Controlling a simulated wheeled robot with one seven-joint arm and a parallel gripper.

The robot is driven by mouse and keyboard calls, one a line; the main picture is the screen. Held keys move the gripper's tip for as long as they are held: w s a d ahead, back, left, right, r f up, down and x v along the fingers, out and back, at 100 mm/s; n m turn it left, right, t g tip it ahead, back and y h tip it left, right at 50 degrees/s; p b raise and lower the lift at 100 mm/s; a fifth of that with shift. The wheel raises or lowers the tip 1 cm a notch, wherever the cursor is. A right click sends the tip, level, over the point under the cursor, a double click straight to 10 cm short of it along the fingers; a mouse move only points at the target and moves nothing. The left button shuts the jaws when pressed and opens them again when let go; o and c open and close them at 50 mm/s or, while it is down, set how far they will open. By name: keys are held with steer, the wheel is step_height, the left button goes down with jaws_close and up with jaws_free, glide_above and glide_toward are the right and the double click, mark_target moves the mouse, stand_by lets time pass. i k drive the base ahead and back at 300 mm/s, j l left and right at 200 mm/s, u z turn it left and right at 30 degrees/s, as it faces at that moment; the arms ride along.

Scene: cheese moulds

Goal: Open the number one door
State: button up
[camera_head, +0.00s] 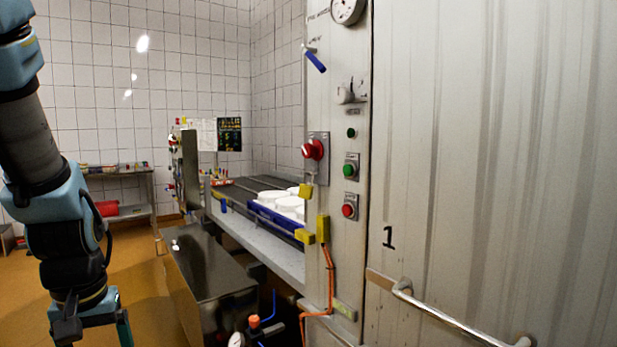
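The number one door (500,150) is a large pale ribbed metal panel that fills the right side of the view. It looks shut. A black "1" (388,237) is marked near its left edge. A silver bar handle (455,322) runs low across it, slanting down to the right, and its far end reaches the bottom of the frame. My gripper (95,335) hangs at the lower left, far from the handle and touching nothing visible. Its fingers are partly cut off by the bottom edge, so its opening is unclear.
A control post (335,220) with a red rotary switch (312,150), a green button (351,168) and a red button (348,208) stands left of the door. A conveyor with white moulds (285,203) and a dark metal box (210,265) stand between my arm and the post.

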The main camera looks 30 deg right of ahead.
mark_target(492, 213)
steer(key=z, duration=1)
